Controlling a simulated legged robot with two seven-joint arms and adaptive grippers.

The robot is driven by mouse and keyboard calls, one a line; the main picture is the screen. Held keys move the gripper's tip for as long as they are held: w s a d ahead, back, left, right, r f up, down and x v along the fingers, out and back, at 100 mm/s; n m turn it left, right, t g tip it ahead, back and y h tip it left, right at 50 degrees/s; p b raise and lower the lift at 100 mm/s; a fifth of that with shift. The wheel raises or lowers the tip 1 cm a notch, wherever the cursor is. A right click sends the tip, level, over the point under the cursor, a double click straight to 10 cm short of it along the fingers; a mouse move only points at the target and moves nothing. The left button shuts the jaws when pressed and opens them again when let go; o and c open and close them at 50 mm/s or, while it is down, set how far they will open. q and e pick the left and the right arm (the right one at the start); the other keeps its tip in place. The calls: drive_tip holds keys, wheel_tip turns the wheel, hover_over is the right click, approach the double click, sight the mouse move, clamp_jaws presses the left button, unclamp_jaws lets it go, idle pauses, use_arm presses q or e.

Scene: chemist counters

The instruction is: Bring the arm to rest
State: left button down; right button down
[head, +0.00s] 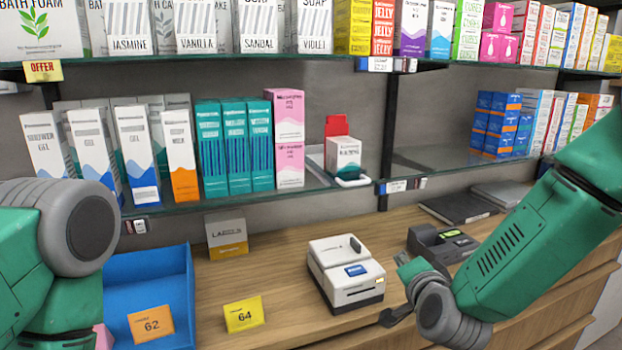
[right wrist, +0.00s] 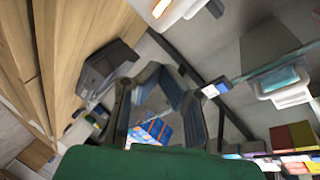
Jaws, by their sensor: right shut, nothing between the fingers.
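My right arm (head: 530,235) comes in from the right edge of the head view, green with a grey joint, and bends down over the counter beside the white printer-like device. In the right wrist view my right gripper (right wrist: 155,78) shows both dark fingers, closed together with nothing held. My left arm (head: 60,240) fills the lower left of the head view, green with a large grey joint. My left gripper is out of view.
The wooden counter (head: 290,270) carries the white device (head: 345,280), a dark terminal (head: 445,243), a blue tray (head: 190,280) and yellow card 64 (head: 244,314). A glass shelf (head: 225,205) with several boxes runs above, close behind the arms.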

drive_tip(key=s+d+f+n+g+y, duration=0.1)
drive_tip(key=s+d+f+n+g, duration=0.2)
drive_tip(key=s+f, duration=0.65)
drive_tip(key=s+d+f+n+g, duration=0.1)
drive_tip(key=s+f+n+g, duration=0.25)
drive_tip(key=s+f, duration=0.6)
drive_tip(key=s+d+f+n+g, duration=0.1)
drive_tip(key=s+f+n+g, duration=0.1)
drive_tip(key=s, duration=0.5)
drive_tip(key=s+d+f+n+g, duration=0.1)
drive_tip(key=s+d+f+g, duration=0.1)
drive_tip(key=s, duration=0.5)
drive_tip(key=s+d+f+n+g+h, duration=0.1)
drive_tip(key=s+d+f+n+g, duration=0.1)
drive_tip(key=s+f+g, duration=0.2)
drive_tip(key=s+f+b, duration=0.1)
drive_tip(key=s, duration=0.2)
drive_tip(key=shift+s+d+f+n, duration=0.25)
drive_tip(key=shift+s+n, duration=0.1)
drive_tip(key=shift+w+d, duration=0.1)
drive_tip(key=shift+w, duration=0.05)
